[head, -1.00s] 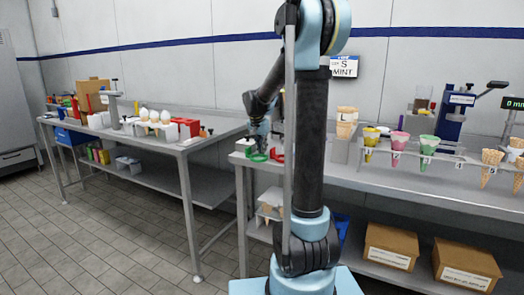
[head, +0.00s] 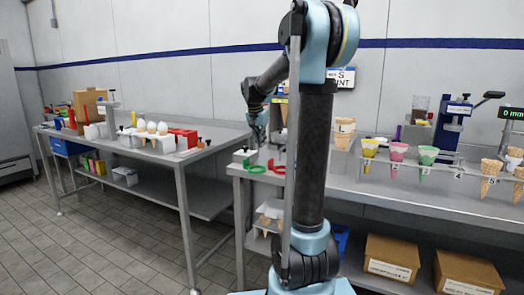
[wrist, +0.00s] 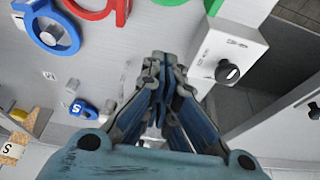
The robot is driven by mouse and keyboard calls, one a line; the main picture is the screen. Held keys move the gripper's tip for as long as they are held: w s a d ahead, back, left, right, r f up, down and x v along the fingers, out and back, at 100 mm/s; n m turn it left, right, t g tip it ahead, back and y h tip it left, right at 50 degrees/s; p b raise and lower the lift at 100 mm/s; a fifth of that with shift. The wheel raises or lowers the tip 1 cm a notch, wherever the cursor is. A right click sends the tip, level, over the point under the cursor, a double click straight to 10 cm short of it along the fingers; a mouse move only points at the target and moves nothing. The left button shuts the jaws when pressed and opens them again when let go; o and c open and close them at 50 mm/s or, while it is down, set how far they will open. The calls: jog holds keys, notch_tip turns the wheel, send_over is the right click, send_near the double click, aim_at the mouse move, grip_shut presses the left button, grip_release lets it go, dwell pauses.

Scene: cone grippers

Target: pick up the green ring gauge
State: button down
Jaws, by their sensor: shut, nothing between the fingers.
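The green ring gauge (head: 255,169) lies at the left end of the right-hand counter. In the wrist view, only part of its green rim (wrist: 213,6) shows at the top edge, beside a white box with a black knob; the rest is cut off. My gripper (head: 255,142) is above the green ring gauge in the head view, apart from it. In the wrist view my gripper (wrist: 163,60) has its fingers together, with nothing held.
A red ring gauge (wrist: 95,12) and a blue ring gauge (wrist: 52,33) lie left of the green one. The white box (wrist: 231,58) stands close to the right. A small blue piece (wrist: 82,108) sits nearer. A counter edge drops off beyond the box.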

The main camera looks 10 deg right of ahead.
jog(key=c, duration=2)
grip_release()
jog(key=shift+s+a+r, duration=0.1)
jog(key=shift+a+r, duration=0.05)
jog(key=shift+r, duration=0.3)
jog(key=shift+o, duration=0.2)
notch_tip(320, 180, up, 9)
jog(key=n+g+y, duration=0.2)
jog(key=n+g, duration=0.1)
jog(key=n, duration=3.2)
send_over(245, 160)
jog(key=f, duration=1.2)
jog(key=shift+w+f, duration=0.2)
jog(key=shift+w, duration=0.1)
jog(key=shift+w+f, duration=0.15)
jog(key=shift+f, duration=2.55)
